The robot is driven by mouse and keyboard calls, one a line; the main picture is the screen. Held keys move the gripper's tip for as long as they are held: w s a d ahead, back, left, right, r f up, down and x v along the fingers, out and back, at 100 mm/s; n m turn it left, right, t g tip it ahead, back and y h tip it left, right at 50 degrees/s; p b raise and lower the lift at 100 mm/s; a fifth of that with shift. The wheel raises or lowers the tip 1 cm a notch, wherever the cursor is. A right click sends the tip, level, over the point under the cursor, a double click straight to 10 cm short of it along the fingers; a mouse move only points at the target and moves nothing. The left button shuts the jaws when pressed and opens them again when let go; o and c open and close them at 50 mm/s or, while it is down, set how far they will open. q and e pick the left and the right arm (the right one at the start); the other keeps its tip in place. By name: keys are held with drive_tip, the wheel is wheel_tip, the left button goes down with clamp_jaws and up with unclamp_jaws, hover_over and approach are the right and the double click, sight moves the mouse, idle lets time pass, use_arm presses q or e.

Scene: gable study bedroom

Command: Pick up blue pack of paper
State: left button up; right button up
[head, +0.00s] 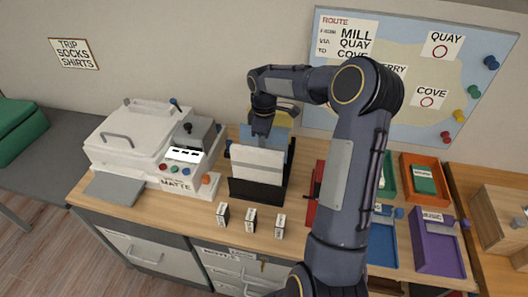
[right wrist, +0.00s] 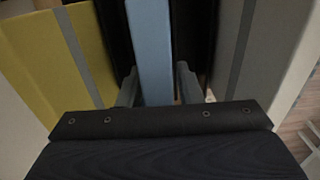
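A black rack (head: 254,191) on the desk holds upright packs of paper. The white pack stands at its front, and the blue pack (head: 289,150) stands just behind it. A yellow pack is behind the blue one. My right gripper (head: 262,130) points down over the top of the blue pack. The yellow pack (right wrist: 65,50) is on the left there. The pack's lower part is hidden. My left gripper is not in view.
A white machine (head: 130,140) stands left of the rack. Several small labelled boxes (head: 250,219) stand in front. A red item (head: 314,195) and coloured trays (head: 437,245) are to the right, partly behind my arm. A map board (head: 410,80) hangs close behind.

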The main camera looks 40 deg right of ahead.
clamp_jaws()
